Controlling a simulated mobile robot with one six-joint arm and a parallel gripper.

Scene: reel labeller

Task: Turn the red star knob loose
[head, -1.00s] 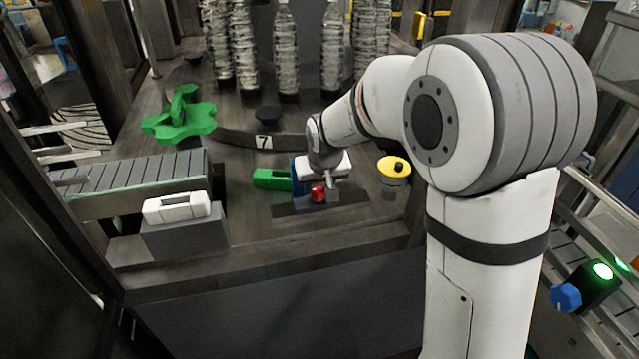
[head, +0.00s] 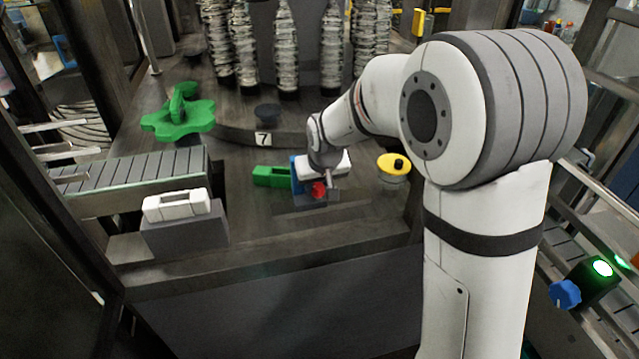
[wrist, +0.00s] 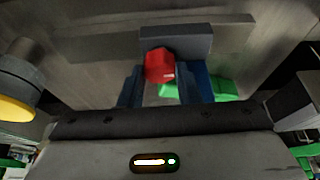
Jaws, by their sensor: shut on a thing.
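The red star knob (head: 319,189) sits low at the front of a small grey and blue fixture on the machine deck. It also shows in the wrist view (wrist: 159,66), between the two dark fingers of my gripper (wrist: 160,80). In the head view my gripper (head: 322,180) reaches down onto the knob from above, and its fingers partly hide it. My gripper is shut on the knob. A grey block (wrist: 176,42) lies just beyond the knob in the wrist view.
A green block (head: 271,176) lies left of the fixture. A yellow-topped round part (head: 394,167) stands to the right. A green star wheel (head: 178,120), a slatted conveyor (head: 135,177) and a white part on a grey block (head: 176,205) are at left. Several bottles (head: 287,50) stand behind.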

